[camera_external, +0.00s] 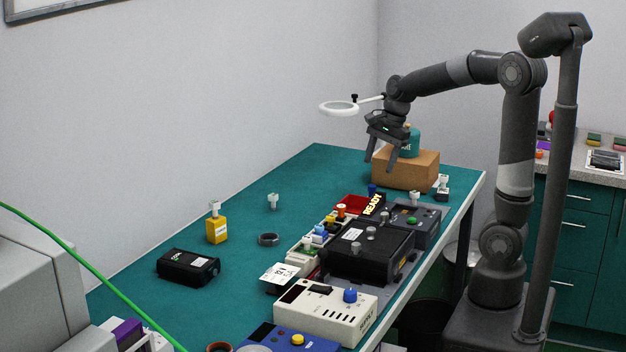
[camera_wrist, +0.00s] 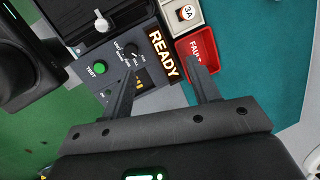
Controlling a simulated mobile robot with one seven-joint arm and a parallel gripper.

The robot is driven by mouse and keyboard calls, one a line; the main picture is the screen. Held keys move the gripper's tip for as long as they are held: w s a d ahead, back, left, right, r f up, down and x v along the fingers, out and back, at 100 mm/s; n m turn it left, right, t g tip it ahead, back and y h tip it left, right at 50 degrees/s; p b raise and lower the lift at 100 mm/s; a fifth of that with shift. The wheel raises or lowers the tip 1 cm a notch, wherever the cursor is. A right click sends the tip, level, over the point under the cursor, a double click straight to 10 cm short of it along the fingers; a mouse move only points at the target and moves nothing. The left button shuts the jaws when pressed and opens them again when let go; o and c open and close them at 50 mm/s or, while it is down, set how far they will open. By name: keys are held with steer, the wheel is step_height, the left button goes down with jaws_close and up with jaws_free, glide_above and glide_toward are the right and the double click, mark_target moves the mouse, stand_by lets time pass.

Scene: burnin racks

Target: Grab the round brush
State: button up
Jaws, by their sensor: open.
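My gripper (camera_external: 379,164) is open and empty, pointing down above the far part of the green bench, in front of a cardboard box. In the wrist view its two fingers (camera_wrist: 161,72) stand apart over a grey test unit with a lit READY sign (camera_wrist: 163,55) and a red FAULT tray (camera_wrist: 198,52). I cannot make out a round brush for sure in either view. A small white-topped piece (camera_external: 273,201) and a dark ring (camera_external: 268,239) lie on the open bench, too small to identify.
A cardboard box (camera_external: 405,172) with a teal container (camera_external: 412,143) stands at the bench's far end. A white ring-shaped magnifier (camera_external: 338,108) hangs nearby. Black, grey and cream units line the right edge.

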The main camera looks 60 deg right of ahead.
steer(key=w+d+f+m+g, duration=0.1)
steer(key=w+d+f+m, duration=0.45)
steer(key=d+m, duration=0.4)
steer(key=m+g+h, duration=0.2)
steer(key=m, duration=0.7)
glide_toward(367, 195)
steer(key=shift+s+d+r, duration=0.1)
steer(key=shift+d+r, duration=0.15)
steer(key=shift+d, duration=0.3)
steer(key=shift+f, duration=0.3)
step_height(367, 195, down, 10)
steer(key=shift+f, duration=0.15)
steer(key=c, duration=1.1)
